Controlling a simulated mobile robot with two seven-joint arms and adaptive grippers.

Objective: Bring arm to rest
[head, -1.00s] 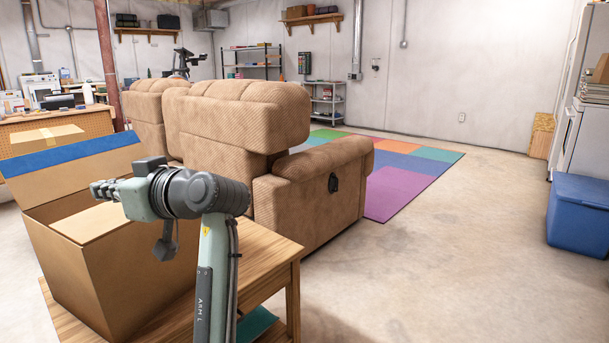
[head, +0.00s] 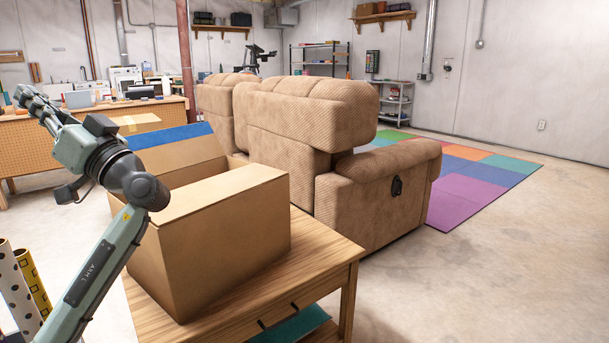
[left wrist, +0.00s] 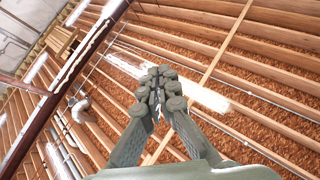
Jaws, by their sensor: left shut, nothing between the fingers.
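My left gripper (head: 36,102) is raised at the left of the head view, above and to the left of an open cardboard box. Its fingers point up and to the left. In the left wrist view the fingers (left wrist: 160,88) are close together at the tips, with nothing between them, against the wooden ceiling joists. The left gripper is shut and empty. My right gripper is not in view.
The open cardboard box (head: 222,235) stands on a wooden side table (head: 325,262). A tan recliner (head: 375,200) is behind it. Patterned rolls (head: 22,285) stand at the lower left. Bare floor (head: 510,270) is free at the right.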

